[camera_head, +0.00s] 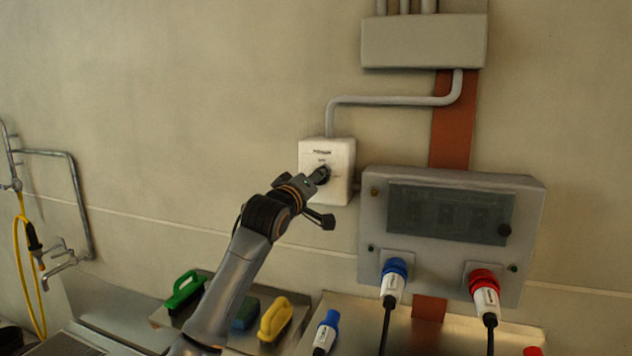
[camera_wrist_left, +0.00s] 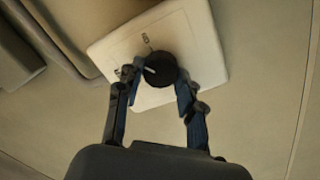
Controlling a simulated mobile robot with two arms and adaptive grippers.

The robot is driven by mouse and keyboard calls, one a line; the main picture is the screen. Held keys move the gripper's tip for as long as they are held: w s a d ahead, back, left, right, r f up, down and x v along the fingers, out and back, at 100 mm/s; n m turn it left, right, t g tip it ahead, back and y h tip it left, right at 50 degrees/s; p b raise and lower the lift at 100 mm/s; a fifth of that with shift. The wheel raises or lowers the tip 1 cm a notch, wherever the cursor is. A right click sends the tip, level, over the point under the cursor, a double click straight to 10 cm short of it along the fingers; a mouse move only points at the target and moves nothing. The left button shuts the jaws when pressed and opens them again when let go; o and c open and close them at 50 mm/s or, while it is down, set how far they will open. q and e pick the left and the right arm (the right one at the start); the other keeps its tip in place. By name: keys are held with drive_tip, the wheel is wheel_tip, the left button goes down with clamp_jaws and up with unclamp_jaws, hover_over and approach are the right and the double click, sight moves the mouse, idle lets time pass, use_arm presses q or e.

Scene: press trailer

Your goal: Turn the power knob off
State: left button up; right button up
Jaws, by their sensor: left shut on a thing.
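The power switch box (camera_head: 342,190) is a white box on the wall in the head view, with dark lettering on its front. Its black round power knob is at the gripper's tip in the head view. In the left wrist view the knob (camera_wrist_left: 160,69) has a pale pointer line, and the white box (camera_wrist_left: 205,45) lies behind it. My left gripper (camera_head: 321,175) reaches the box from the lower left. In the left wrist view the left gripper's fingers (camera_wrist_left: 158,82) are on both sides of the knob, shut on it. My right gripper is not in view.
A grey socket panel (camera_head: 450,262) with blue and red plugs is right of the box. A conduit (camera_head: 395,100) runs above it. Below are a green brush (camera_head: 184,290), a yellow brush (camera_head: 275,319) and a loose blue plug (camera_head: 328,330). A yellow hose (camera_head: 22,260) hangs at left.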

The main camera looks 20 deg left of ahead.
use_arm(q)
drive_tip(key=shift+f+n+y+p, duration=0.15)
drive_tip(key=shift+n+y+p, duration=0.1)
drive_tip(key=shift+n+p, duration=2.2)
drive_tip(key=shift+f+n+y+p, duration=0.2)
drive_tip(key=shift+n+p, duration=1.1)
drive_tip(key=shift+n, duration=2.15)
drive_tip(key=o, duration=1.2)
drive_tip(key=shift+r, duration=0.1)
